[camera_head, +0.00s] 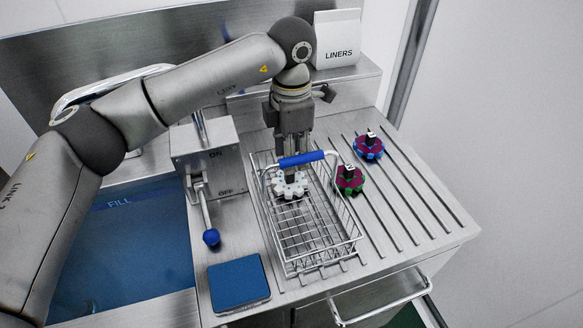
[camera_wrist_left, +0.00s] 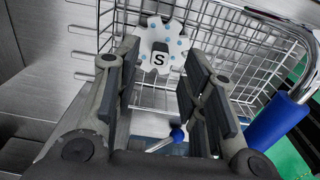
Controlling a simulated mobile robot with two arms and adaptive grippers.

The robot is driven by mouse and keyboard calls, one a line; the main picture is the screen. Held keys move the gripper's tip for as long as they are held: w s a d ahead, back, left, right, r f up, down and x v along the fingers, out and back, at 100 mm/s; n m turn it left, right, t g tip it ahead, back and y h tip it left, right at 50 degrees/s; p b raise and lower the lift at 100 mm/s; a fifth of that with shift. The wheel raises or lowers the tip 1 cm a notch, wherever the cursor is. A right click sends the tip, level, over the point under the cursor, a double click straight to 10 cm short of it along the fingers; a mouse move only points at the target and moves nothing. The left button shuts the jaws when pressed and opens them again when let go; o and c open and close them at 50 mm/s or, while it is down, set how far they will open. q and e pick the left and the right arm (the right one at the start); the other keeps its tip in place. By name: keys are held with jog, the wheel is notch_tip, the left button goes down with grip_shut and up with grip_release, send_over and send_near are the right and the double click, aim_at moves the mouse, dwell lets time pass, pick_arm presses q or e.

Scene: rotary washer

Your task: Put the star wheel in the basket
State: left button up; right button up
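A white star wheel (camera_head: 290,184) with pale blue dots lies inside the wire basket (camera_head: 317,262), near its back end and below the blue handle grip. In the left wrist view the white wheel (camera_wrist_left: 176,40) has a dark block marked "S" at its middle. My left gripper (camera_head: 293,158) points down over the back of the basket, above the wheel. In the left wrist view my left gripper (camera_wrist_left: 163,70) has its fingers wide apart with nothing held; the wheel shows beyond the fingertips, apart from them as far as I can tell. My right gripper is not in view.
Two more toothed wheels, a maroon-green one (camera_head: 350,179) and a maroon-blue one (camera_head: 369,146), stand on the ribbed drainboard (camera_head: 425,205) right of the basket. A switch box (camera_head: 209,157) with a blue-knobbed lever, a blue pad (camera_head: 239,283) and a water basin (camera_head: 130,245) are left.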

pick_arm(q)
notch_tip(320, 180, up, 7)
jog(key=shift+b, duration=0.3)
jog(key=shift+f, duration=0.1)
